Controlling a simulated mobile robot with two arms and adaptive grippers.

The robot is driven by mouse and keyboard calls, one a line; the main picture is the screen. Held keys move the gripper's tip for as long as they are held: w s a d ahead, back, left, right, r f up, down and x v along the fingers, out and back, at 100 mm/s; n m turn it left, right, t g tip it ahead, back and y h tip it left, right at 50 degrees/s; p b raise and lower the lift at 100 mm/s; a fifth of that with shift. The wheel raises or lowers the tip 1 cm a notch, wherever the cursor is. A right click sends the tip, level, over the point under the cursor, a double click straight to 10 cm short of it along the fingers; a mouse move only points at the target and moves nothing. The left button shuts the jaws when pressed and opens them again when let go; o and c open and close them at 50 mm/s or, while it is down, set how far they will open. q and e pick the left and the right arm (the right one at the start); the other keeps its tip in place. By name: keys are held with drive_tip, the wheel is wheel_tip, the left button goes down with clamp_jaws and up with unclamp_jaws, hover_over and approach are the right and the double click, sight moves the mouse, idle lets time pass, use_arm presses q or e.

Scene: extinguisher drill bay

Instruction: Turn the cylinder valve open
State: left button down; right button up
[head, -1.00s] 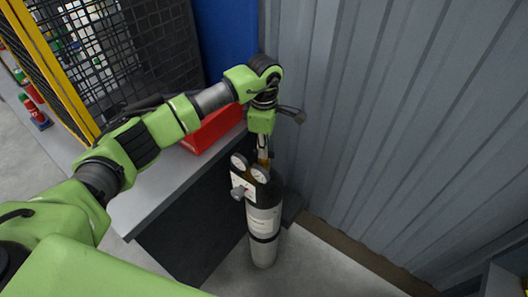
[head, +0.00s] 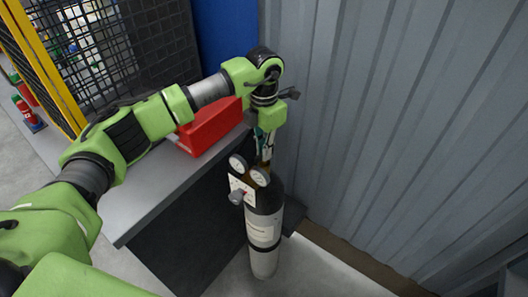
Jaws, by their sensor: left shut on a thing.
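The gas cylinder (head: 264,232) stands upright on the floor beside the dark cabinet. It has a black shoulder, a grey-white body and a label. Two round gauges (head: 249,169) and a pale panel with a grey knob (head: 236,197) are at its top. My left gripper (head: 265,158) points down at the cylinder's top and is shut on the valve there. The valve itself is mostly hidden by the fingers and gauges. My right gripper is not in view.
A red box (head: 208,126) lies on the grey bench top (head: 150,196), left of the cylinder. A corrugated metal wall (head: 400,140) stands close on the right. A mesh cage with a yellow post (head: 45,70) is at upper left, with small red extinguishers (head: 27,112) beyond.

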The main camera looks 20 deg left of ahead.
use_arm(q)
drive_tip(key=shift+n+b, duration=0.35)
drive_tip(key=shift+n, duration=0.85)
drive_tip(key=c, duration=2.2)
unclamp_jaws()
drive_tip(key=shift+o, duration=0.2)
wheel_tip(320, 180, up, 12)
